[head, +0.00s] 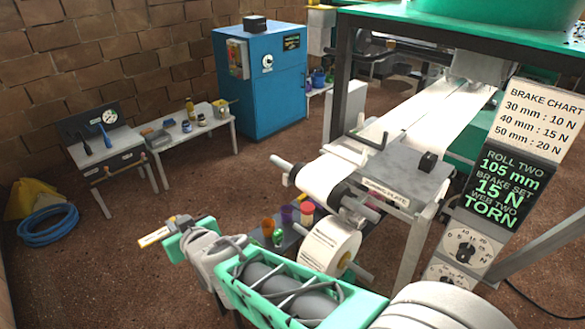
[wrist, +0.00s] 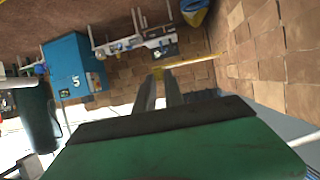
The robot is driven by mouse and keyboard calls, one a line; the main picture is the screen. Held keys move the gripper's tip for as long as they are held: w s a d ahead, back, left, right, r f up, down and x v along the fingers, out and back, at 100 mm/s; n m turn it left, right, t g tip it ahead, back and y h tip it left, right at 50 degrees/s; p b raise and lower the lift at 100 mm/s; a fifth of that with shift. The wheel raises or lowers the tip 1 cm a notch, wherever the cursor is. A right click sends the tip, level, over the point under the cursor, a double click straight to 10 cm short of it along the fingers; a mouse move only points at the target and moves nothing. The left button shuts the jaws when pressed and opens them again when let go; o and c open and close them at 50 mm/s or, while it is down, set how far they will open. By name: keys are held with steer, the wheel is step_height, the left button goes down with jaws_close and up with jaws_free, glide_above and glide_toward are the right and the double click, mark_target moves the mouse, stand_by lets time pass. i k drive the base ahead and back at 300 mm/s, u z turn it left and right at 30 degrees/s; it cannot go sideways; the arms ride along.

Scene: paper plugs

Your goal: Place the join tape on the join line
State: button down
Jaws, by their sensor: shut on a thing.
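My gripper (head: 178,224) is at the lower left of the head view, up in the air over the floor. It is shut on a thin pale strip with yellowish edges, which looks like the join tape (head: 153,238). In the wrist view the strip (wrist: 195,62) sticks out sideways from the fingertips (wrist: 163,75). The labelled plate (head: 390,185) is on the machine at right centre, well apart from my gripper. White paper web (head: 420,115) runs down toward it. I cannot make out a join line on the plate.
A paper roll (head: 330,248) and several coloured pots (head: 287,214) stand below the plate, behind my arm. A black dark-topped block (head: 428,161) sits on the plate. A blue cabinet (head: 262,85), small bench (head: 190,135) and blue hose (head: 48,224) are farther off. Open floor lies left.

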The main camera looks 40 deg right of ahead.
mark_target(356, 151)
steer(key=u, duration=1.15)
steer(key=k, duration=1.6)
steer(key=z, duration=0.7)
steer(key=i, duration=1)
